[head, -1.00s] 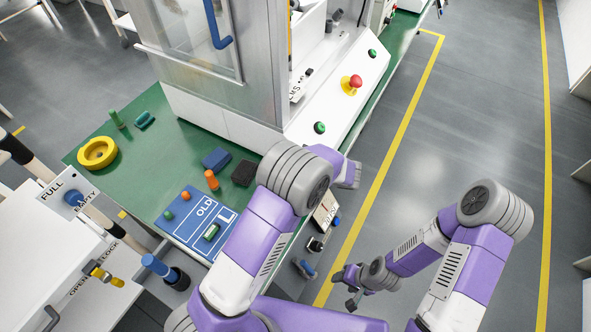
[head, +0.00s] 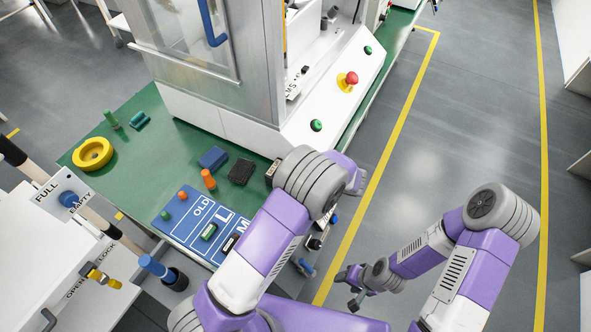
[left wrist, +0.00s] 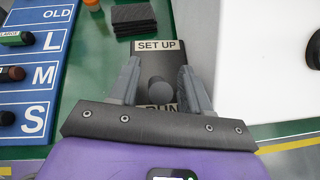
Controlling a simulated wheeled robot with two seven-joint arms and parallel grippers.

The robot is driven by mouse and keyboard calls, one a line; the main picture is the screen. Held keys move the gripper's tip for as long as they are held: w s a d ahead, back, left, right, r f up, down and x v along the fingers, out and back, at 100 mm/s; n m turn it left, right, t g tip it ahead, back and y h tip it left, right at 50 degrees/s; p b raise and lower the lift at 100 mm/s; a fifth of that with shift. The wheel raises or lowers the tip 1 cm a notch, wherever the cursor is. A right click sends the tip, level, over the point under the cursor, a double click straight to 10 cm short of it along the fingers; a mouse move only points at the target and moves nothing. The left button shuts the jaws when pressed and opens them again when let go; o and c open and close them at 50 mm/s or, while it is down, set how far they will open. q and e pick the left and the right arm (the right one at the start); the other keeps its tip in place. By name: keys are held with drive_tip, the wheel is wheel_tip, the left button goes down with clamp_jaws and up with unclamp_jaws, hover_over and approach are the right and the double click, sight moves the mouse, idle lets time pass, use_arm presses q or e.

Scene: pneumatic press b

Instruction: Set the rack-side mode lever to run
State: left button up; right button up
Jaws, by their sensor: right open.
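The mode lever shows in the left wrist view as a dark round knob (left wrist: 160,90) on a dark plate (left wrist: 158,66). The plate reads SET UP at its far end and RUN at its near end, where the label is partly covered. My left gripper (left wrist: 160,82) is open, with one finger on each side of the knob and a small gap to each. My right gripper (head: 347,291) is open and empty, low over the floor side.
A blue board (head: 189,214) marked OLD, L, M, S with small pegs lies left of the lever. An orange cylinder (head: 208,179) and a black block (head: 240,172) stand behind. The press's white panel (left wrist: 240,50) is close on the right, with a red emergency button (head: 351,78).

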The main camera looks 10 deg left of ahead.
use_arm(q)
drive_tip(key=p+v, duration=0.1)
drive_tip(key=v, duration=0.6)
drive_tip(key=shift+d+r+p, duration=0.15)
drive_tip(key=shift+p, duration=0.25)
drive_tip(key=shift+s, duration=0.2)
